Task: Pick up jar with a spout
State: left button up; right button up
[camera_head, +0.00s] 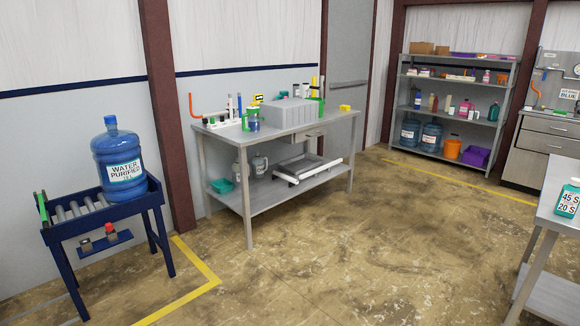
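Neither of my grippers is in view. A large blue water jug (120,165) with a white label reading "WATER PURIFIED" stands upright on a blue roller conveyor (155,197) at the left. Its narrow neck with a blue cap points up. Two smaller clear jugs (259,165) stand on the lower shelf of the grey workbench (335,121). A bluish vessel with green parts (253,122) stands on the bench top. I cannot tell which of these has a spout.
A grey box (290,113), bottles and tools crowd the bench top. A grey shelf unit (452,75) at the back holds blue jugs, an orange bucket (452,149) and a purple bin (475,156). Another table (566,219) is at right. The middle floor is clear.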

aim_at(253, 114)
jog(key=i, duration=2.3)
